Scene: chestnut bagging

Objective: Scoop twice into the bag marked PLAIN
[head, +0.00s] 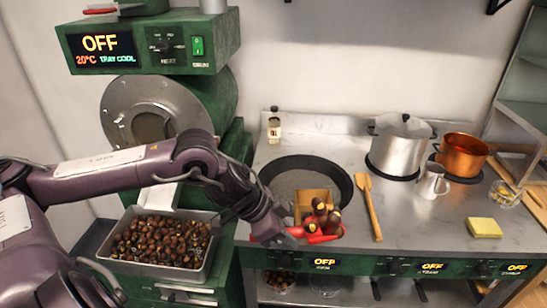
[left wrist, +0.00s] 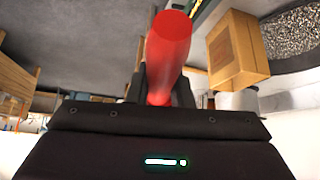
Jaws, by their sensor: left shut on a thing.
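My left gripper (head: 272,228) is shut on the red handle of a scoop (head: 318,228), which holds several chestnuts (head: 322,212). The handle (left wrist: 168,50) stands between the fingers in the left wrist view. The loaded scoop is in front of an open tan container (head: 312,196) at the front of the counter, partly covering it. The container also shows in the left wrist view (left wrist: 236,52), right of the handle. I cannot tell whether it is a bag, and I read no PLAIN mark. A metal tray (head: 160,268) of loose chestnuts is at lower left. My right gripper is out of view.
A round dark pan (head: 285,172) lies behind the container. A wooden spoon (head: 369,205), a steel pot (head: 400,148), a copper pot (head: 462,152), a white mug (head: 433,182) and a yellow sponge (head: 484,228) are to the right.

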